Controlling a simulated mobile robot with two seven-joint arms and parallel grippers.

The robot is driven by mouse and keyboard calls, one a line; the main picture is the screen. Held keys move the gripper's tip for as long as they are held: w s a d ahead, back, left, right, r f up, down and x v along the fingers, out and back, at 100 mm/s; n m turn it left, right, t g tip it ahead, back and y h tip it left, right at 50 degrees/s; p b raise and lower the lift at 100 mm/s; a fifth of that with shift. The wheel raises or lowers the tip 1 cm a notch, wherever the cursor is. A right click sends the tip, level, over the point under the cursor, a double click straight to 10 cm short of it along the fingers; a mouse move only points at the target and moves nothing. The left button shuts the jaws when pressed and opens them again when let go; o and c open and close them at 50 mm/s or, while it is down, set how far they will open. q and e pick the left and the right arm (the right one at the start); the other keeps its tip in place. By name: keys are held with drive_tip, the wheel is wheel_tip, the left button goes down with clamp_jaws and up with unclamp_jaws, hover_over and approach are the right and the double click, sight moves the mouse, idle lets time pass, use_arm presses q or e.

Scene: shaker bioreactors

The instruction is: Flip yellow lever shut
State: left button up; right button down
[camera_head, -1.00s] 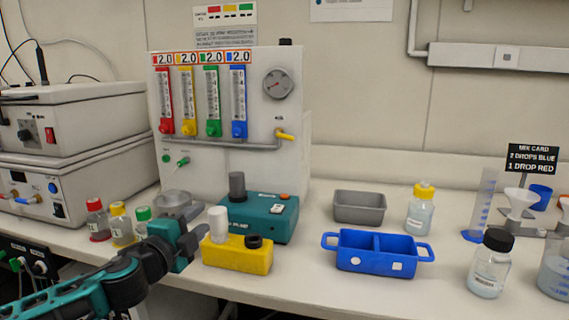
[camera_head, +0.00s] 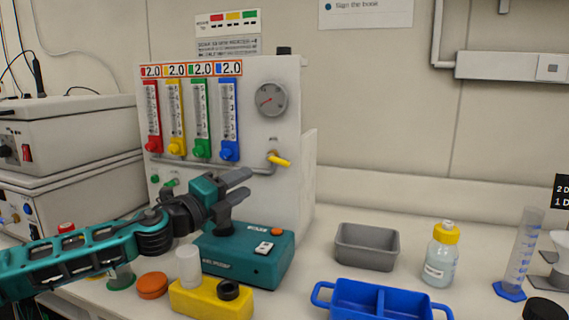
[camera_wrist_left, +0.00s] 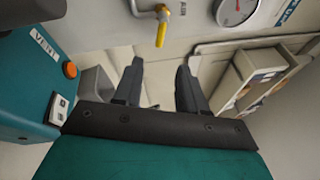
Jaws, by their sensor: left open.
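The yellow lever (camera_head: 279,160) sits on a small metal valve at the right of the white gas panel's front, below the round gauge. It points right and slightly down. The yellow lever also shows at the top of the left wrist view (camera_wrist_left: 161,33), beyond the fingertips and apart from them. My left gripper (camera_head: 243,183) is open and empty, in front of the panel and to the lower left of the lever, above the teal pump box. In the left wrist view its two dark fingers (camera_wrist_left: 160,72) are spread apart. My right gripper is not in view.
The teal pump box (camera_head: 262,272) stands below my left gripper, with a yellow block (camera_head: 212,302) before it. A grey bin (camera_head: 367,247), a blue tray (camera_head: 338,291) and a yellow-capped bottle (camera_head: 440,262) stand to the right. Room before the lever is clear.

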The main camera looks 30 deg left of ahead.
use_arm(q)
drive_tip(key=p, duration=0.2)
approach(280, 164)
drive_tip(key=shift+w, duration=0.75)
drive_tip(key=w+p, duration=0.1)
drive_tip(key=w, duration=0.1)
drive_tip(key=w+r, duration=0.1)
drive_tip(key=w, duration=0.1)
drive_tip(key=w+p, duration=0.1)
drive_tip(key=w, duration=0.1)
drive_tip(key=shift+w+d+r+p, duration=0.15)
drive_tip(key=shift+d+r+p, duration=0.05)
drive_tip(key=shift+d+p, duration=0.15)
drive_tip(key=shift+w, duration=0.65)
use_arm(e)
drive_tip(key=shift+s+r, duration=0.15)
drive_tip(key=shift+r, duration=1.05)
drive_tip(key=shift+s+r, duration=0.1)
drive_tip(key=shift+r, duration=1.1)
use_arm(q)
clamp_jaws()
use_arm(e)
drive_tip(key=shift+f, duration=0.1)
